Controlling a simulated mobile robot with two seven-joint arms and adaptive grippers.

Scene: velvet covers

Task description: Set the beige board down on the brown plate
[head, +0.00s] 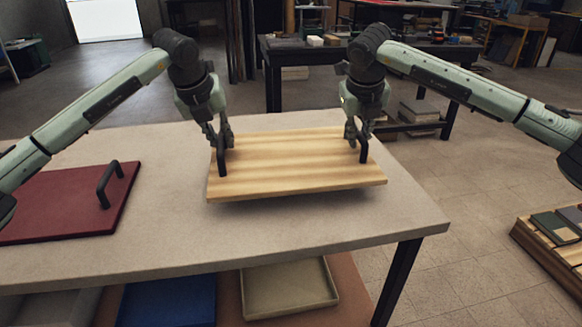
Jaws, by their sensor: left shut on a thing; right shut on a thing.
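The beige board (295,165) is a striped wooden panel with a black upright handle near each end, over the right part of the table. A shadow under its front edge suggests it is slightly above the tabletop. My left gripper (221,142) is shut on the board's left handle (222,165). My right gripper (358,135) is shut on its right handle (364,150). The board looks about level. I cannot make out a brown plate on the table; the area under the board is hidden.
A dark red board (60,205) with a black handle lies on the left of the grey table (300,238). A beige tray (290,288) and a blue item (168,300) sit on the shelf below. Bare tabletop lies in front of the board.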

